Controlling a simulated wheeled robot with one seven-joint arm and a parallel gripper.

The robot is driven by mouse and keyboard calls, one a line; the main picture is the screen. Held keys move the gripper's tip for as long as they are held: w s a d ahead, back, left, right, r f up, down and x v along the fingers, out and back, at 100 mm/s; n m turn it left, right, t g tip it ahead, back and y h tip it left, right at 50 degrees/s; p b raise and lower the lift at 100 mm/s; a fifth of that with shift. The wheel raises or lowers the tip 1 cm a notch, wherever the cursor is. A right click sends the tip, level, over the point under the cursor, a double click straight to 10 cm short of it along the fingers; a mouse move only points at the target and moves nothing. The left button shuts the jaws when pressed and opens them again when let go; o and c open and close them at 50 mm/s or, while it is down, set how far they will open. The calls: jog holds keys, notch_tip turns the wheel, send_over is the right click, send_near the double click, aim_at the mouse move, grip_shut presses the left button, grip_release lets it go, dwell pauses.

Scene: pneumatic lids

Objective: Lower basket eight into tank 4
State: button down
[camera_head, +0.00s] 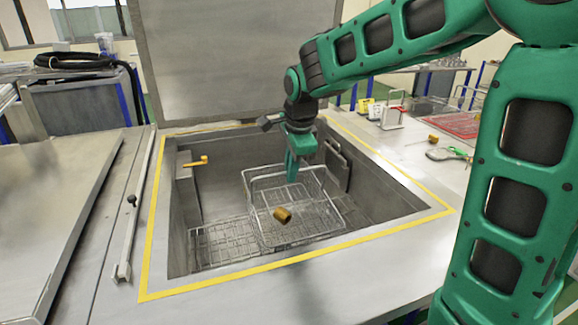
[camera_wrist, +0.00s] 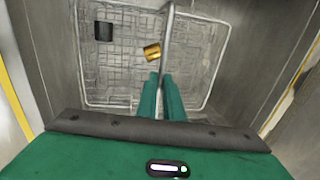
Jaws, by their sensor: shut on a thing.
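My gripper (camera_head: 291,172) reaches down into the open tank (camera_head: 215,195), and its green fingers are shut on the upright handle (camera_wrist: 166,45) of a wire basket (camera_head: 265,238). The basket is inside the tank, below the rim and roughly level. I cannot tell whether it touches the tank's bottom rack (camera_head: 212,243). A gold cylindrical part (camera_head: 283,215) lies in the basket and also shows in the wrist view (camera_wrist: 152,52). A dark block (camera_wrist: 104,31) shows at the basket's far left in the wrist view. No basket or tank number is readable.
The tank's raised lid (camera_head: 235,60) stands behind the opening. A yellow line (camera_head: 152,220) edges the tank. An orange spout (camera_head: 196,162) juts from the left wall. A closed metal cover (camera_head: 50,210) lies left.

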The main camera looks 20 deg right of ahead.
jog(key=shift+f, duration=3.3)
jog(key=shift+s+f, duration=0.2)
jog(key=shift+f, duration=0.6)
jog(key=c, duration=2)
grip_release()
jog(key=shift+o, duration=0.9)
jog(key=shift+w, duration=0.1)
jog(key=shift+r, duration=0.1)
